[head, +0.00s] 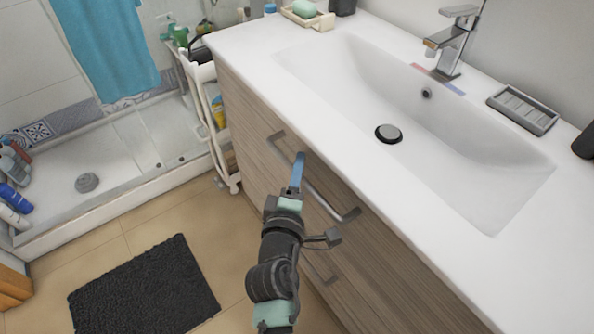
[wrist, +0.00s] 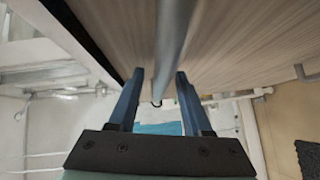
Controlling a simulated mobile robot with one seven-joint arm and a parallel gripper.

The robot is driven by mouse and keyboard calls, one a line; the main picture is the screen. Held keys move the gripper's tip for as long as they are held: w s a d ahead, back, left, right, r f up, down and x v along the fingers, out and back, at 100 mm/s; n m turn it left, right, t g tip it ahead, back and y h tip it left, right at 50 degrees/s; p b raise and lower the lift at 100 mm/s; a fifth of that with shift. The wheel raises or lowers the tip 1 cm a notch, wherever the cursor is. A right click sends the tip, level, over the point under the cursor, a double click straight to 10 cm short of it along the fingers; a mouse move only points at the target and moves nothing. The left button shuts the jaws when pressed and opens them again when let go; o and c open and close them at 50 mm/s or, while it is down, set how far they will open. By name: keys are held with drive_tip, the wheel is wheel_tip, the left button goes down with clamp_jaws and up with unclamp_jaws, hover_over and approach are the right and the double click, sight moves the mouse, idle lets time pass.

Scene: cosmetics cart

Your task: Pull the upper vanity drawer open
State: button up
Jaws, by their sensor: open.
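The white-topped vanity has wood-grain fronts. The upper drawer front (head: 362,232) looks flush with the cabinet in the head view. Its grey bar handle (head: 328,198) runs slantwise along the front and also shows in the wrist view (wrist: 174,40). My gripper (head: 299,157) is at the handle, over its upper-left half. In the wrist view my gripper (wrist: 159,73) is open, with a blue finger on each side of the bar. Gaps show between the bar and both fingers. I cannot tell how deep the bar sits between them.
A lower handle (head: 320,268) is below, partly behind my arm. A white slim cart (head: 213,125) with bottles stands beside the vanity's left end. A dark mat (head: 145,290) lies on the tan floor. The floor between mat and vanity is clear.

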clamp_jaws()
idle(1.4)
